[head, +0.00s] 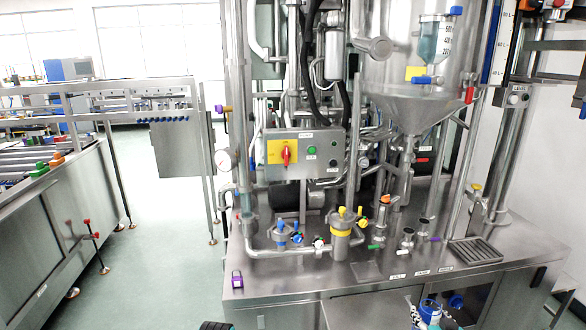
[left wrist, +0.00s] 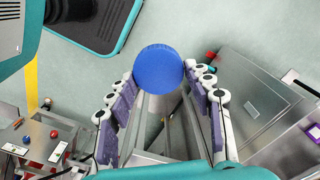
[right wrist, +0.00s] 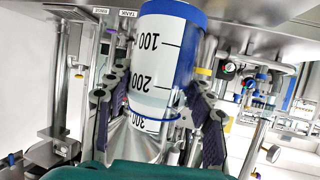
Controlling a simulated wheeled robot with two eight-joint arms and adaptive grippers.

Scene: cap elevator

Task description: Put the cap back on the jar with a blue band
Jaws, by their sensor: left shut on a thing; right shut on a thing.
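A round blue cap (left wrist: 158,68) shows in the left wrist view, its flat face toward the camera. My left gripper (left wrist: 160,80) is shut on it, fingers on both sides. A jar with a white label, black scale marks and a blue band (right wrist: 182,12) shows in the right wrist view, where its white side (right wrist: 158,65) fills the space between the fingers. My right gripper (right wrist: 155,92) is shut on the jar. In the head view the jar (head: 430,312) shows at the bottom edge, in front of the machine. Whether its mouth is open is too small to tell.
The steel machine deck (head: 300,283) stands close behind the jar, with valves, pipes and a yellow-banded vessel (head: 340,245). A purple padlock-shaped thing (head: 237,279) sits on its front edge. A hanging tank (head: 434,40) is above. The floor (head: 165,265) to the left is clear.

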